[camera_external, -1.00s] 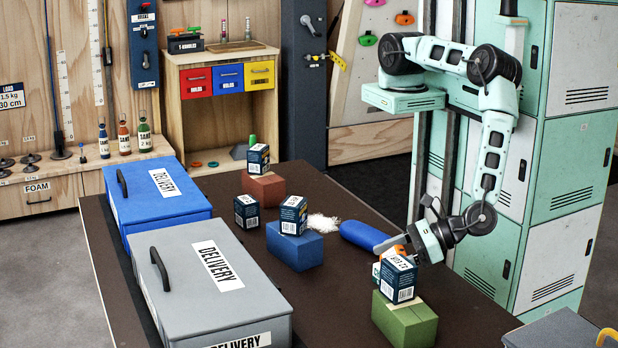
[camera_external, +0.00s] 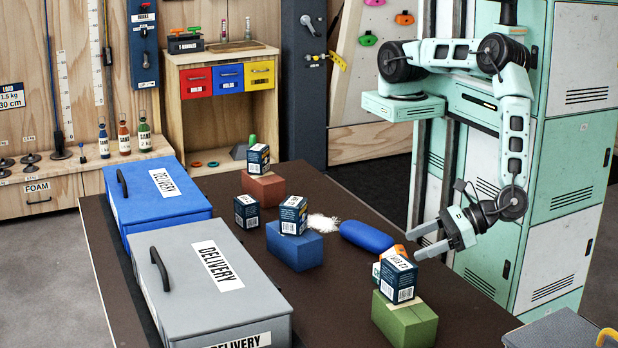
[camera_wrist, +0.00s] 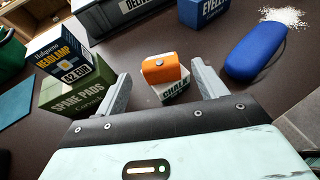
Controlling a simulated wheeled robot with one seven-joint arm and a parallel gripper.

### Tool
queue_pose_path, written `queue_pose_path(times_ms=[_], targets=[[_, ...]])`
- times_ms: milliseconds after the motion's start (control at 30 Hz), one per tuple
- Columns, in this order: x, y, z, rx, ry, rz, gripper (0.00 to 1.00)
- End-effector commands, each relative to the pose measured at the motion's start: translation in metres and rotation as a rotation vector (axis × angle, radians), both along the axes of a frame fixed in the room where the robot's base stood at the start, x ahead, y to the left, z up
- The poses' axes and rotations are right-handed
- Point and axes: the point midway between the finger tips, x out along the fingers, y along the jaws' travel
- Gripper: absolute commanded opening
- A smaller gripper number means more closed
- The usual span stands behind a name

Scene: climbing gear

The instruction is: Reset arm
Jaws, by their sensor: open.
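My gripper (camera_external: 418,242) is open and empty. It hangs above the right edge of the dark table (camera_external: 345,290), just behind and right of the headlamp box. In the wrist view its two fingers (camera_wrist: 160,92) are spread apart. The dark headlamp box (camera_external: 396,279) sits on a green spare pads box (camera_external: 404,318); both also show at the left of the wrist view.
A blue case (camera_external: 367,236) lies behind the chalk, near white powder (camera_external: 322,222). Dark boxes stand on a blue block (camera_external: 294,247) and a red block (camera_external: 263,188). Grey (camera_external: 262,317) and blue (camera_external: 140,211) delivery boxes line the left side. Mint lockers (camera_external: 560,200) stand close behind my arm.

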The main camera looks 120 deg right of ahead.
Motion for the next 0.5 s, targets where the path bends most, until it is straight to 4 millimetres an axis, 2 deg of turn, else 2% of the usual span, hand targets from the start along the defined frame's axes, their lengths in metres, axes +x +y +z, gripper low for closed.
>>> queue_pose_path(times_ms=[233,333,500], targets=[[0.0,0.0,0.0,0.0,0.0,0.0,0.71],[0.006,-0.004,0.006,0.009,0.003,-0.031,0.71],[0.034,-0.034,0.035,0.073,0.033,-0.245,0.71]])
